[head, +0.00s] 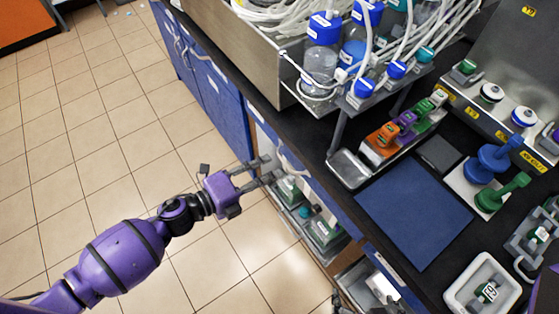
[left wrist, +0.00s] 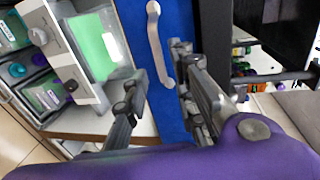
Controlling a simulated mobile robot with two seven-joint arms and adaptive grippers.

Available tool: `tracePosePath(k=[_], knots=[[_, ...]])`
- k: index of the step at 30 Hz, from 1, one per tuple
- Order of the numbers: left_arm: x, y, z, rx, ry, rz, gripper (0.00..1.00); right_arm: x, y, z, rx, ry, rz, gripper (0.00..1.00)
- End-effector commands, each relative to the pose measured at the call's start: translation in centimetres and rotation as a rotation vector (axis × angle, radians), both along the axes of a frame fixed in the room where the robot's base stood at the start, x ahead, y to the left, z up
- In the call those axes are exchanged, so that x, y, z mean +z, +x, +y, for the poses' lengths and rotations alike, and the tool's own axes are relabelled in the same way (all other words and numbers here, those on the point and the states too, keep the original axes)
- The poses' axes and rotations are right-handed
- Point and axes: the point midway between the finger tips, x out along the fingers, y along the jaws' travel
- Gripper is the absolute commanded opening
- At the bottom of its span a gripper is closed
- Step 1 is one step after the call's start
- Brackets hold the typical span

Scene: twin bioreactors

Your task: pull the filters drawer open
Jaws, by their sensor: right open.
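My left gripper (head: 262,172) reaches from the left to the cabinet front below the bench. In the left wrist view its two fingers (left wrist: 158,80) are apart, and a grey bar handle (left wrist: 155,40) on a blue front (left wrist: 180,20) shows between them. I cannot tell whether they touch it. Green-labelled boxes (head: 322,232) sit in a low open compartment beside the gripper; they also show in the left wrist view (left wrist: 48,95). No label naming the filters drawer is readable.
The black bench top holds a blue mat (head: 414,211), a rack of coloured clips (head: 398,130), bottles with blue caps (head: 321,58) and a white tray (head: 483,285). Blue cabinet doors (head: 208,80) run along the front. The tiled floor (head: 90,140) left of the bench is clear.

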Motion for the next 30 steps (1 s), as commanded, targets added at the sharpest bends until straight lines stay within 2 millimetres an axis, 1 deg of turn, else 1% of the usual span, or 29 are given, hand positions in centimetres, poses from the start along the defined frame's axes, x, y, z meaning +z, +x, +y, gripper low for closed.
tracePosePath(k=[1,3,9,12,19,20,25,30], knots=[[0.1,0.8,-0.7,0.001,-0.001,-0.004,0.25,-0.1,-0.3,-0.1,0.000,-0.002,0.007,1.00],[-0.2,1.4,-1.7,0.001,-0.001,-0.004,0.25,-0.2,-0.5,-0.1,-0.001,-0.001,0.013,1.00],[-0.7,2.6,-3.4,0.003,-0.001,0.000,0.25,0.3,0.3,0.0,0.001,0.001,-0.005,1.00],[-0.9,2.9,-3.7,0.002,-0.001,0.001,0.25,0.4,0.7,0.1,0.002,0.001,-0.013,1.00],[-0.9,2.9,-3.8,0.003,-0.001,0.001,0.25,0.5,0.7,0.1,0.002,0.003,-0.013,1.00],[-0.9,2.9,-3.8,0.003,-0.001,0.001,0.23,0.5,0.7,0.1,0.001,0.003,-0.013,1.00],[-0.9,2.9,-3.8,0.003,-0.001,0.001,0.01,0.5,0.6,0.2,0.001,0.004,-0.012,1.00],[-0.9,2.9,-3.8,0.003,0.000,0.002,0.00,0.4,0.5,0.2,0.001,0.004,-0.010,1.00]])
